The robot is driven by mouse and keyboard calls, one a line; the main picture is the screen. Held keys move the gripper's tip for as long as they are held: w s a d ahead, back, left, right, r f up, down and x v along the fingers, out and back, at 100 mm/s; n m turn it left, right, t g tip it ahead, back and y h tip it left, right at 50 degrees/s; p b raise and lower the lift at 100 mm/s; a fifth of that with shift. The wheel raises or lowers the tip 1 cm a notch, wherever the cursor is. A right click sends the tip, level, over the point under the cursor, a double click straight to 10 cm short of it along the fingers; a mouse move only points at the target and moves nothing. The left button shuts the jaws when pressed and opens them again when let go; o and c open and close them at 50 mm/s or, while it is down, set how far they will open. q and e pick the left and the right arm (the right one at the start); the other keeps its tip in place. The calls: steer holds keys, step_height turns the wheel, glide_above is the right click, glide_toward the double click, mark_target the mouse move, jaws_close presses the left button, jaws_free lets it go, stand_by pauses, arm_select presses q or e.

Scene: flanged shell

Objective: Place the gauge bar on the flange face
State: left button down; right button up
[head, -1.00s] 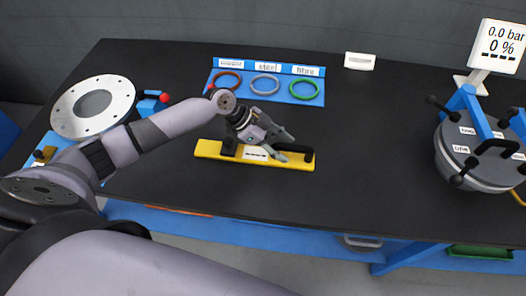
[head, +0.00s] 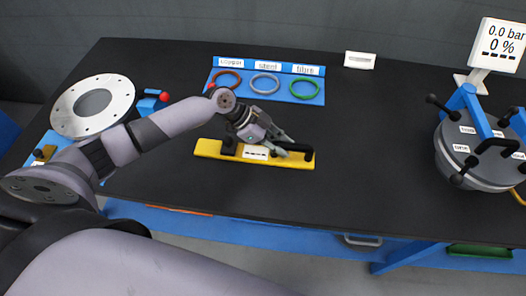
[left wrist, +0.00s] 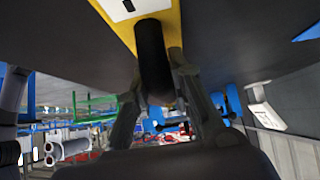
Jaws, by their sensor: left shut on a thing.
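The yellow gauge bar (head: 207,149) lies flat on the dark bench top in the head view, with a display plate in its middle and a black handle (head: 308,154) near its right end. My left gripper (head: 288,146) is over the bar's right half. In the left wrist view its fingers (left wrist: 160,95) are on either side of the black grip (left wrist: 153,58), shut on it, with the yellow bar (left wrist: 119,26) behind. The flange face (head: 120,97), a grey ring with bolt holes around a dark opening, is at the far left. My right gripper is out of view.
A blue tray (head: 232,97) holds red, grey and green rings behind the bar. A blue clamp with a red knob (head: 164,97) stands beside the flange. A lidded vessel (head: 478,180) with black handles and a readout (head: 497,45) are at the right. The bench between is clear.

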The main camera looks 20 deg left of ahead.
arm_select(q)
steer(key=shift+r, duration=0.15)
stand_by(0.4)
steer(key=shift+w+r, duration=0.1)
steer(key=shift+r, duration=0.3)
step_height(320, 180, up, 19)
steer(key=b, duration=0.2)
steer(key=s+a+f+n+t+y, duration=0.1)
steer(key=s+a+f+n+t, duration=0.1)
steer(key=s, duration=0.8)
step_height(320, 180, down, 3)
steer(key=shift+a+r+n+t, duration=0.1)
steer(key=shift+a+n+t, duration=0.3)
steer(key=shift+a+n, duration=0.55)
steer(key=shift+w+r, duration=0.1)
